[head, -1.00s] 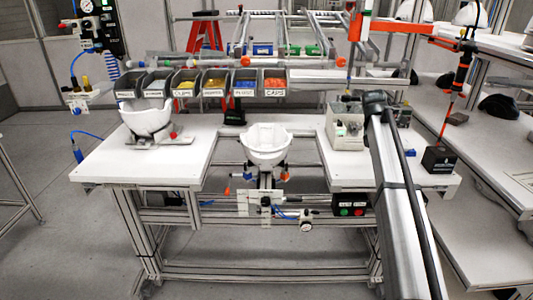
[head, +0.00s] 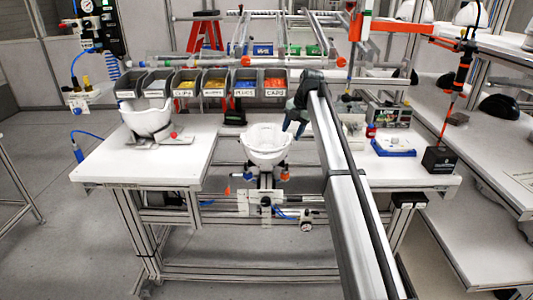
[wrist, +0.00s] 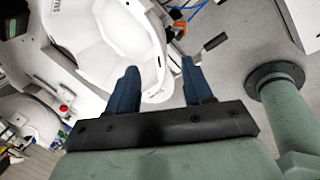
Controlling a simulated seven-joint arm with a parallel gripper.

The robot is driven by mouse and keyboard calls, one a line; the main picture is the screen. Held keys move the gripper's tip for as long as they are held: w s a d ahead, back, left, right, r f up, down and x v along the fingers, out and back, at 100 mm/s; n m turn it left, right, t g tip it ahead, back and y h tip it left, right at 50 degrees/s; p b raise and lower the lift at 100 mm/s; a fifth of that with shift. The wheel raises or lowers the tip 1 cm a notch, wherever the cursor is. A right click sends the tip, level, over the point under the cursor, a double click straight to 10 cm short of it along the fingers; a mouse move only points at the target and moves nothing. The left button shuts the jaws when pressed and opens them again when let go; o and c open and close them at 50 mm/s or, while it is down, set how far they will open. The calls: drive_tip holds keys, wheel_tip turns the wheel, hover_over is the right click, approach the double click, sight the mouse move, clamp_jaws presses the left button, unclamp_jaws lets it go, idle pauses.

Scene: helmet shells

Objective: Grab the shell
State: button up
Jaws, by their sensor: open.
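A white helmet shell (head: 266,145) sits, hollow side up, on the fixture in the table's middle gap. It also fills the upper left of the wrist view (wrist: 100,40). A second white shell (head: 148,118) sits on a stand on the left part of the table. My gripper (head: 293,117) is at the right side of the middle shell. In the wrist view my gripper's two blue fingers (wrist: 160,66) are apart and empty, with the shell's right rim near and partly between them. I cannot tell whether they touch the rim.
Grey parts bins (head: 200,84) line the back of the table. The table's left part (head: 190,160) has free room. A blue-edged tray (head: 393,147) and a black block (head: 438,159) are on the right part. An orange arm (head: 395,25) hangs above right.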

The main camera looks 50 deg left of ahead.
sight(284, 150)
drive_tip(key=x, duration=1)
drive_tip(key=shift+s+f, duration=0.1)
drive_tip(key=shift+f, duration=0.3)
clamp_jaws()
drive_tip(key=shift+a+r, duration=0.1)
